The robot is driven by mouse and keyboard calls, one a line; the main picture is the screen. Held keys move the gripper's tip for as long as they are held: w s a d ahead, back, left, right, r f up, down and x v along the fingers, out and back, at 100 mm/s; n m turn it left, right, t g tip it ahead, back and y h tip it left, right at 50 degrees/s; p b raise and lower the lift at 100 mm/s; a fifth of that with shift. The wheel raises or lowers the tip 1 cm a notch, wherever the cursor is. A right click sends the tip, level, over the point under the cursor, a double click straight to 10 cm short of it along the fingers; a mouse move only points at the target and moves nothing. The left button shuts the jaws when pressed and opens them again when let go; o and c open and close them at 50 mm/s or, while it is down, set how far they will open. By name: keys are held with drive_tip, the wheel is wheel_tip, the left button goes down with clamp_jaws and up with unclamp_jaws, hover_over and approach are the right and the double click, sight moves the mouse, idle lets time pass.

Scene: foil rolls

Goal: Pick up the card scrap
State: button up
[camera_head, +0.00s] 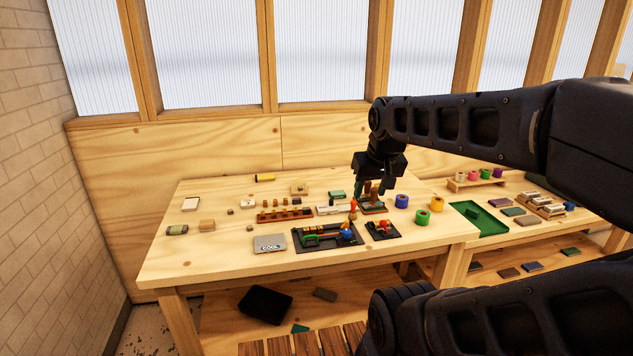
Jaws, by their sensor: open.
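I cannot tell for sure which item is the card scrap. A flat grey piece with dark lettering (270,243) lies at the table's front left, and a small pale flat piece (191,204) lies at the far left; either might be it. My gripper (373,190) is open and points down over the right-middle of the table. It is right of and behind both pieces, well apart from them. A small green-and-brown item (373,209) is just below the fingers, and they partly hide it. I cannot tell whether they touch it.
The wooden table (175,262) also holds black trays (325,238) with coloured tools, a wooden block with holes (284,216), and blue (401,201), green (422,217) and yellow (436,204) rolls. A green tray (480,219) is on the right-hand table.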

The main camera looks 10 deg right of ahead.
drive_tip(key=w+a+r+m+g, duration=0.1)
drive_tip(key=w+a+r+m, duration=0.1)
drive_tip(key=w, duration=0.4)
drive_tip(key=m+g+h, duration=0.3)
drive_tip(key=m+h, duration=0.1)
drive_tip(key=m, duration=1)
hover_over(249, 227)
drive_tip(key=a, duration=0.5)
wheel_tip(249, 227, down, 24)
drive_tip(key=x, duration=1)
drive_tip(key=shift+s+d+r, duration=0.15)
drive_tip(key=shift+s+d, duration=0.05)
drive_tip(key=shift+d, duration=0.15)
